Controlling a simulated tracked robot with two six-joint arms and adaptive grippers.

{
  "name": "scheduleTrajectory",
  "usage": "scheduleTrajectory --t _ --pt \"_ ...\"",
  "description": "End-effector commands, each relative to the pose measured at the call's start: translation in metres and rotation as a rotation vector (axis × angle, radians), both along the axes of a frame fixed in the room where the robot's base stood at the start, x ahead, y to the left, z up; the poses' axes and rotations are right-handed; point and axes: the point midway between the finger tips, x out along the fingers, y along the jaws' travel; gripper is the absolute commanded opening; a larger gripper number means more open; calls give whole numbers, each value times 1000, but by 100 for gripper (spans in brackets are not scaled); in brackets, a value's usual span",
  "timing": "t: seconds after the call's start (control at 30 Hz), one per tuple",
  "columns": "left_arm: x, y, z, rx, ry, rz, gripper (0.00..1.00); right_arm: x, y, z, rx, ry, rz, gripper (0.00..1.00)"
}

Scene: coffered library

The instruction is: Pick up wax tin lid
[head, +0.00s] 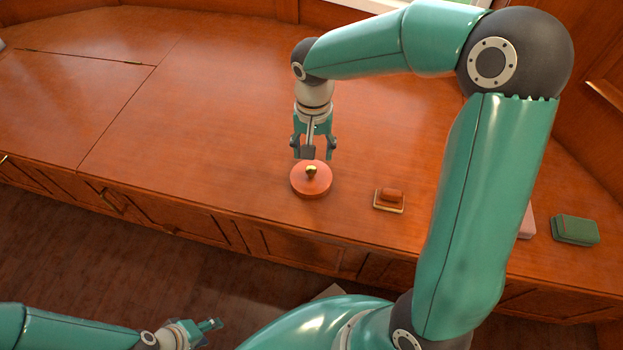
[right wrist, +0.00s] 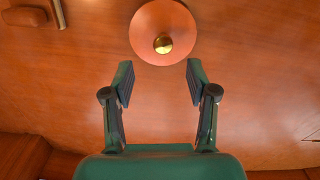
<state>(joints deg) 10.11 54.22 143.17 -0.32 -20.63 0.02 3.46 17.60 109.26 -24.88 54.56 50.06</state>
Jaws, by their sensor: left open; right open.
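The wax tin lid (head: 311,184) is a round, salmon-coloured disc with a gold knob, lying near the front edge of the wooden counter. In the right wrist view the lid (right wrist: 155,20) lies just beyond the fingertips, its knob close to the middle line. My right gripper (head: 314,153) points down by the far side of the lid; its jaws (right wrist: 159,77) are open and empty. Whether the fingers touch the lid is hard to tell. My left gripper (head: 213,331) is open and empty, low over the floor, away from the counter.
A brush-like reddish block on a pale base (head: 389,200) lies right of the lid. A green box (head: 575,230) stands further right, with a pink item (head: 527,222) partly hidden behind my right arm. The counter (head: 190,120) left of the lid is clear.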

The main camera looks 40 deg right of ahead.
Motion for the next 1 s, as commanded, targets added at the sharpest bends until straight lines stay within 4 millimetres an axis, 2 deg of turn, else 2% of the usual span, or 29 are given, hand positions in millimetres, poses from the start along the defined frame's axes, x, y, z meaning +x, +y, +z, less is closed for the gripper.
scheduleTrajectory --t 0.03,0.1,0.37,0.7,0.97,1.0 --pt "0 0 -5 0 0 0 47 -1 0 -12 0 3 0 58" --pt "0 0 -7 0 0 0 47 0 0 -20 0 3 -1 58" --pt "0 0 -11 0 0 0 47 0 1 -35 0 2 0 58" --pt "0 0 -29 0 0 0 47 0 5 -78 1 2 0 58" --pt "0 0 -28 0 0 0 47 0 4 -81 0 0 -2 58" --pt "0 0 -28 0 0 0 47 0 4 -81 0 0 -2 54"
